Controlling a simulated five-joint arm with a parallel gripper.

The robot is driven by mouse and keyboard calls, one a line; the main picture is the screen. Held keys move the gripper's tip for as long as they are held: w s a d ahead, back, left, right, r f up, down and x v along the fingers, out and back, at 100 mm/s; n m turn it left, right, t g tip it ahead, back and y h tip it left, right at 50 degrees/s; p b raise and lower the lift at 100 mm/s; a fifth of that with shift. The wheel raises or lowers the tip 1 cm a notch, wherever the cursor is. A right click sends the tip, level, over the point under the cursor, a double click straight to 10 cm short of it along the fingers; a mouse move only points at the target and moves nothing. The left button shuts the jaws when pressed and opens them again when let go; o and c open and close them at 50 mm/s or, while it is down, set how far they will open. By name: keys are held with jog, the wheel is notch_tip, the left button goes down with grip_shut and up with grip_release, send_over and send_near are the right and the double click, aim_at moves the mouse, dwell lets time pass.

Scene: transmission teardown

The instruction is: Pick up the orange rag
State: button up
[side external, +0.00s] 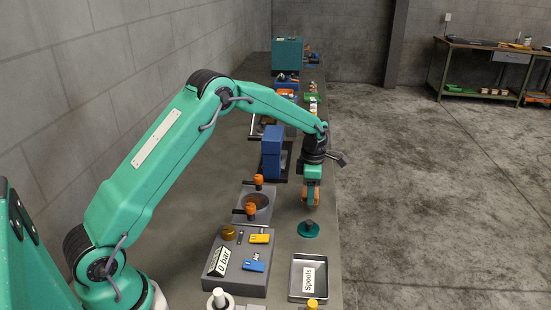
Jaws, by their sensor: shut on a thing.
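My gripper (313,196) hangs pointing down over the right part of the bench, above a teal disc with a dark knob. Orange material, which looks like the orange rag (317,193), shows at the fingers, bulging out on both sides. My gripper is shut on it. The rag's full shape is mostly hidden by the fingers and is small in this view. It appears clear of the bench top.
The teal knobbed disc (308,229) stands just below the gripper. Nearer are a metal tray labelled Spools (294,277) and a grey panel marked 0 bar (236,285). A blue press (271,150) stands left of the gripper. The bench's right edge is close.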

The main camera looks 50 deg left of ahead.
jog(key=s+d+r, duration=0.5)
jog(key=d+r, duration=0.3)
jog(key=d, duration=0.2)
jog(key=shift+d, duration=0.2)
jog(key=shift+s+r, duration=0.1)
jog(key=o, duration=0.3)
jog(key=shift+c, duration=1.1)
jog(key=s+a, duration=0.5)
jog(key=a, duration=0.5)
jog(key=s+a, duration=0.6)
jog(key=a, duration=0.5)
jog(key=shift+s+a+r, duration=0.2)
jog(key=shift+a, duration=0.1)
